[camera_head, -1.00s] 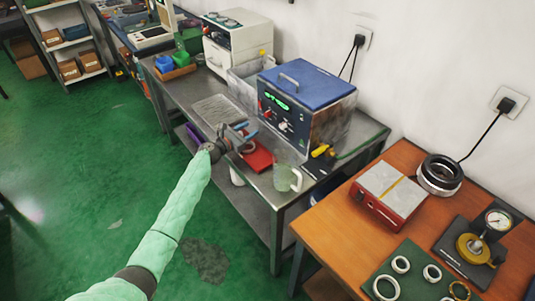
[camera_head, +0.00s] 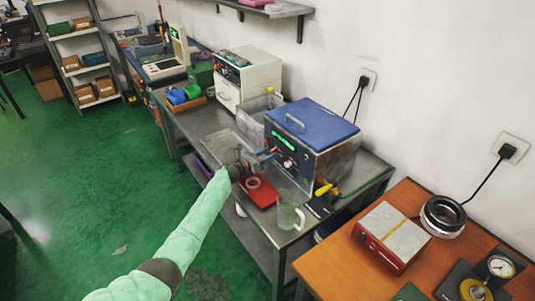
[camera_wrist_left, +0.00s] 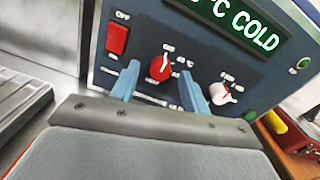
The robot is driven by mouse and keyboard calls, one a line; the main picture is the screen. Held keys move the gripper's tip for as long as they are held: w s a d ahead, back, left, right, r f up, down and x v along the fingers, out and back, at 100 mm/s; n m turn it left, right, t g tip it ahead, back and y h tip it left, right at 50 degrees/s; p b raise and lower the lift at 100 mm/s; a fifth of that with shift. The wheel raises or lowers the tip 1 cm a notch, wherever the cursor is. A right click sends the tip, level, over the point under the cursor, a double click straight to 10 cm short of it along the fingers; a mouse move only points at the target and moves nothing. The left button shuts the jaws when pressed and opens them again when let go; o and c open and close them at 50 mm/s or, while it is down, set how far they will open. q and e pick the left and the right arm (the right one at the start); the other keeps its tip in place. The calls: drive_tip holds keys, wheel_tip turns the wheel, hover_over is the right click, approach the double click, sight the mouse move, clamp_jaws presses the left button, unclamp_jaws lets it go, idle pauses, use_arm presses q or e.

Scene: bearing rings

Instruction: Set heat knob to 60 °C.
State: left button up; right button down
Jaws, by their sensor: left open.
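The blue-lidded machine (camera_head: 313,124) stands on the steel bench, its dark front panel facing my left gripper (camera_head: 268,154). In the left wrist view the panel has a red knob (camera_wrist_left: 160,67) with a pale pointer and small markings, too small to read surely. A white knob (camera_wrist_left: 222,94) is to its right, and a red OFF switch (camera_wrist_left: 117,39) to its left. The green display (camera_wrist_left: 240,24) ends in "°C COLD". My left gripper (camera_wrist_left: 160,72) is open, its two blue fingers either side of the red knob in this view; contact cannot be told. My right gripper is not in view.
A red tray (camera_head: 262,196) with a pale ring and a glass jug (camera_head: 290,216) are on the bench below the arm. A yellow-handled tool (camera_head: 324,189) lies near the machine's corner. A wooden table (camera_head: 330,250) stands at the right.

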use_arm(q)
drive_tip(key=shift+w+d, duration=0.1)
drive_tip(key=shift+d, duration=0.1)
drive_tip(key=c, duration=1)
